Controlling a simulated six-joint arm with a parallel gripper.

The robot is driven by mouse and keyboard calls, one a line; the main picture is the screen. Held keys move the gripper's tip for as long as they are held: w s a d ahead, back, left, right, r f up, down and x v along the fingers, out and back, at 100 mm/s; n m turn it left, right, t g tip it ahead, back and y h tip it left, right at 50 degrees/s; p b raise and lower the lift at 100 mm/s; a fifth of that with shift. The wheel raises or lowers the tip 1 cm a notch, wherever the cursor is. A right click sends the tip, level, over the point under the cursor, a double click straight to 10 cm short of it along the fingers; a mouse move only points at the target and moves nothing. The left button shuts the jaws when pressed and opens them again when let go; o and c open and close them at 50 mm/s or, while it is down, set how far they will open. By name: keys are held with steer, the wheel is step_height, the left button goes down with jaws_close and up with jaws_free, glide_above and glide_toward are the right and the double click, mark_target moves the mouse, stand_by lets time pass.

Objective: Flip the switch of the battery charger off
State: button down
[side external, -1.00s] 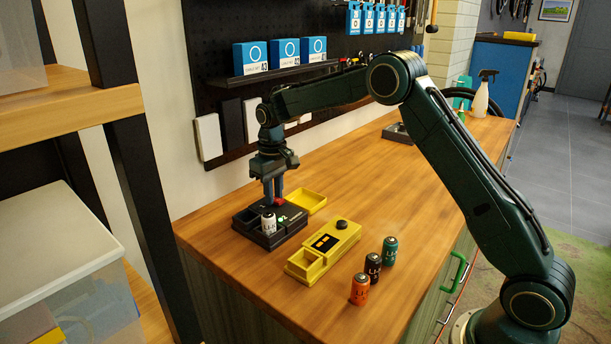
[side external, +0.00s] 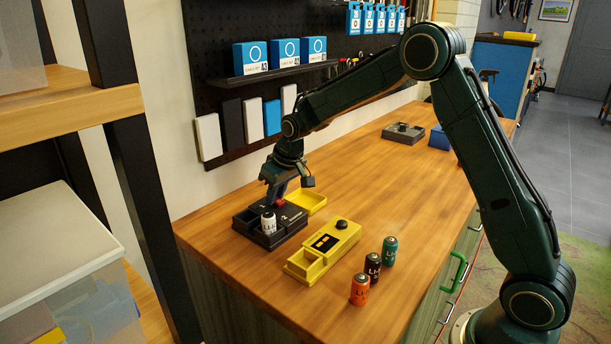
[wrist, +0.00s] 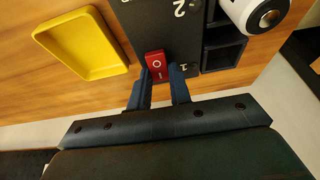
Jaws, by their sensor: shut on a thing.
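The battery charger (side external: 268,240) is a black box near the left end of the bench. Its red rocker switch (wrist: 156,62), marked O and I, shows in the wrist view at the charger's edge. A white battery (side external: 268,222) stands in one charger bay; part of it is at the top right of the wrist view (wrist: 258,14). My gripper (wrist: 160,74) has its blue fingertips on either side of the switch, shut on it. In the side view my gripper (side external: 276,198) is tilted over the charger and partly hides the switch. No green light shows on the charger.
An empty yellow tray (side external: 312,201) adjoins the charger's far side. A yellow tester (side external: 325,250) with a black knob lies in front. Orange (side external: 360,289), black (side external: 373,267) and teal (side external: 389,251) batteries stand to its right.

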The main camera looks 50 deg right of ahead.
steer(key=c, duration=1.3)
jaws_free()
steer(key=shift+r, duration=0.1)
steer(key=v, duration=1.3)
steer(key=shift+s+r, duration=0.1)
steer(key=shift+r, duration=0.25)
